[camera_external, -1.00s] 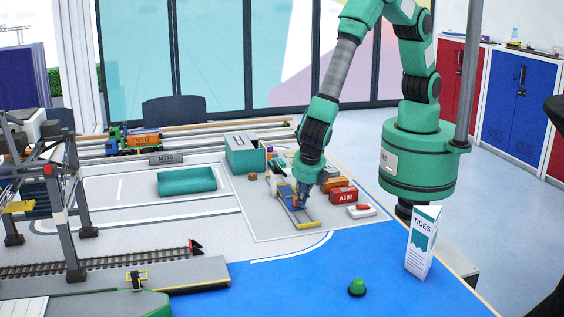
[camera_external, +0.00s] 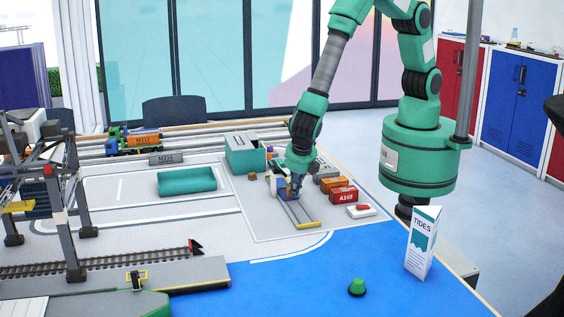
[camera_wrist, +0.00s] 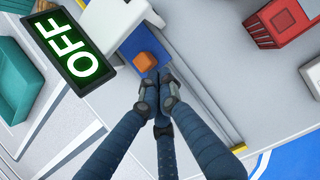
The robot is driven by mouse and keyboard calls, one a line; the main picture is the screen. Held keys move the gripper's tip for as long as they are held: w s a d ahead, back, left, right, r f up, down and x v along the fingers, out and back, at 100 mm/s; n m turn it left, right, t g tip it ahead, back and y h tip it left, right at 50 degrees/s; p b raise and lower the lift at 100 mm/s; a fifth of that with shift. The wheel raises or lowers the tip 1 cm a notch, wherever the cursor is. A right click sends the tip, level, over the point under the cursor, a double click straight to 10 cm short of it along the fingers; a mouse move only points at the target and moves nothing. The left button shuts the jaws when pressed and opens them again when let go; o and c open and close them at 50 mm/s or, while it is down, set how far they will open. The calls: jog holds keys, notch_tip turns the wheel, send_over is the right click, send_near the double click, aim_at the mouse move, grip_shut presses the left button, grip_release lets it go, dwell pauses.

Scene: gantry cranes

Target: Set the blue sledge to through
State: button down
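The blue sledge (camera_wrist: 150,48) sits on a pair of pale rails, with an orange block (camera_wrist: 146,59) on top. In the external view the sledge (camera_external: 296,190) is partly hidden by my gripper. A yellow bar (camera_external: 307,225) crosses the near end of the rails.
A red container (camera_external: 344,195) and an orange one (camera_external: 334,184) stand right of the rails. A red-and-white piece (camera_external: 361,211) lies nearby. The mat in front of the rails is clear.

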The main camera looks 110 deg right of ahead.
jog(key=shift+a, duration=0.55)
jog(key=a, duration=0.3)
jog(key=shift+r+p, duration=0.25)
jog(key=shift+p, duration=0.15)
jog(key=p+v, duration=0.1)
jog(key=v, duration=0.8)
jog(key=shift+r, duration=0.25)
